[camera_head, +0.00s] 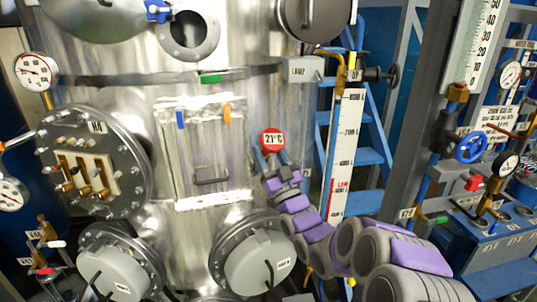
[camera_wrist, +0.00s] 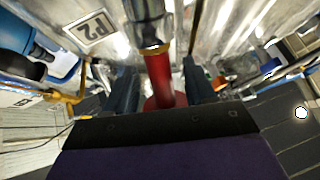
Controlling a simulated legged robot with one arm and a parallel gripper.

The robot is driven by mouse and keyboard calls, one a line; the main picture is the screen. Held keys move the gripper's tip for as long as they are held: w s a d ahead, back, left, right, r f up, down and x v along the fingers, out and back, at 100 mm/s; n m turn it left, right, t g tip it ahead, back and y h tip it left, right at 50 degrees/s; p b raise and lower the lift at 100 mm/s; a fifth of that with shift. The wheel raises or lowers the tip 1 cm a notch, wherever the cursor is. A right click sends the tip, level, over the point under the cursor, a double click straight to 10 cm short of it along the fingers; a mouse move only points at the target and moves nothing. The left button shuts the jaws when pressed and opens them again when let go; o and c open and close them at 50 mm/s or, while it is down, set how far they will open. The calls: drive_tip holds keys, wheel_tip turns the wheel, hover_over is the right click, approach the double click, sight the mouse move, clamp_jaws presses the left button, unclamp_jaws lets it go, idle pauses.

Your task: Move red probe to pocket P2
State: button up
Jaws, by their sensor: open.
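The red probe (camera_head: 272,141) shows in the head view as a round red head with a "21°C" face, in front of the steel vessel. In the wrist view its red body (camera_wrist: 158,75) stands between my gripper's two dark fingers. My gripper (camera_head: 271,161) is open around it, with a visible gap beside the red body in the wrist view (camera_wrist: 160,88). A P2 label (camera_wrist: 90,30) is at the upper left of the wrist view. A metal fitting with a brass ring (camera_wrist: 150,30) overlaps the red probe's upper part. I cannot tell whether the probe sits in it.
The steel vessel (camera_head: 205,120) fills the middle, with a handled panel (camera_head: 208,150) left of the probe. A level scale (camera_head: 346,150) and blue ladder (camera_head: 369,155) stand to the right. Flanged covers (camera_head: 258,263) lie below. Pipes and valves (camera_head: 470,147) crowd the far right.

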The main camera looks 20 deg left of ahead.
drive_tip(key=shift+d+f, duration=0.1)
drive_tip(key=b+v, duration=0.2)
drive_tip(key=v, duration=1.5)
drive_tip(key=shift+b, duration=0.4)
drive_tip(key=shift+f, duration=0.15)
idle(1.3)
